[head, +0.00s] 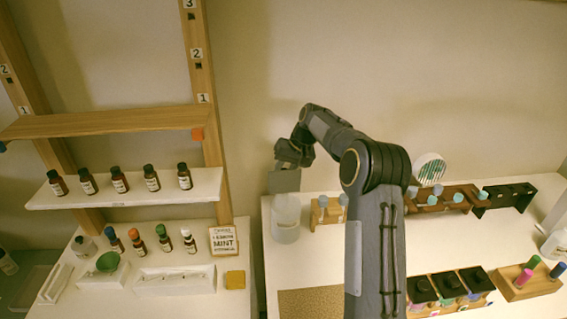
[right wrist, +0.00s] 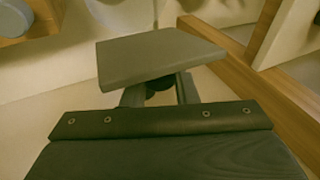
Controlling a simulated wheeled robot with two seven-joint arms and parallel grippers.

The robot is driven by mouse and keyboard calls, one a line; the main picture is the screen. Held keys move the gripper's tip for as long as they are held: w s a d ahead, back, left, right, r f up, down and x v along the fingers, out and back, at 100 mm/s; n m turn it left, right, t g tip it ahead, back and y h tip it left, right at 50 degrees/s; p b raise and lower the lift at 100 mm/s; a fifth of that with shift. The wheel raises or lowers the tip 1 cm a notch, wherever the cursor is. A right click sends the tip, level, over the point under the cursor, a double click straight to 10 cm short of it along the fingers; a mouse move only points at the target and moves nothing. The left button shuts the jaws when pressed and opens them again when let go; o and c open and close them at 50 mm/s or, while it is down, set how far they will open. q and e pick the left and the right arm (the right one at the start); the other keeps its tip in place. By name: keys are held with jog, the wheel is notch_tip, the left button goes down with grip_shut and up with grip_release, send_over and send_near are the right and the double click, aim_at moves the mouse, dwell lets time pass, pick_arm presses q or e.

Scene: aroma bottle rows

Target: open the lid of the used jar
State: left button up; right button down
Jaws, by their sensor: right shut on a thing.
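The used jar (head: 286,222) is a pale translucent container on the white table, left of the middle in the head view. A grey flat lid (head: 284,181) is at its top, below my right gripper (head: 289,160). I cannot tell whether the lid touches the rim or is just above it. The right wrist view shows the lid as a grey square plate (right wrist: 160,55) at the fingers of my right gripper (right wrist: 160,90), which is shut on it. A dark round part shows between the fingers. The jar's mouth is hidden. My left gripper is not in view.
A wooden rack (head: 328,211) with blue-topped items stands just right of the jar. Left are a shelf of brown bottles (head: 120,180), a mint sign (head: 223,241) and a wooden post (head: 208,90). A speckled mat (head: 310,302) lies in front; black-topped boxes (head: 448,284) stand right.

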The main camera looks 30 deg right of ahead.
jog(key=shift+w+d+f+g+y, duration=0.2)
jog(key=shift+w+g+y, duration=0.1)
jog(key=shift+g, duration=0.15)
jog(key=shift+w+d+f+g+y, duration=0.1)
jog(key=shift+w+f+g+y, duration=0.15)
jog(key=shift+g, duration=0.2)
jog(key=shift+w, duration=0.1)
jog(key=c, duration=1.2)
grip_release()
jog(key=shift+r, duration=0.1)
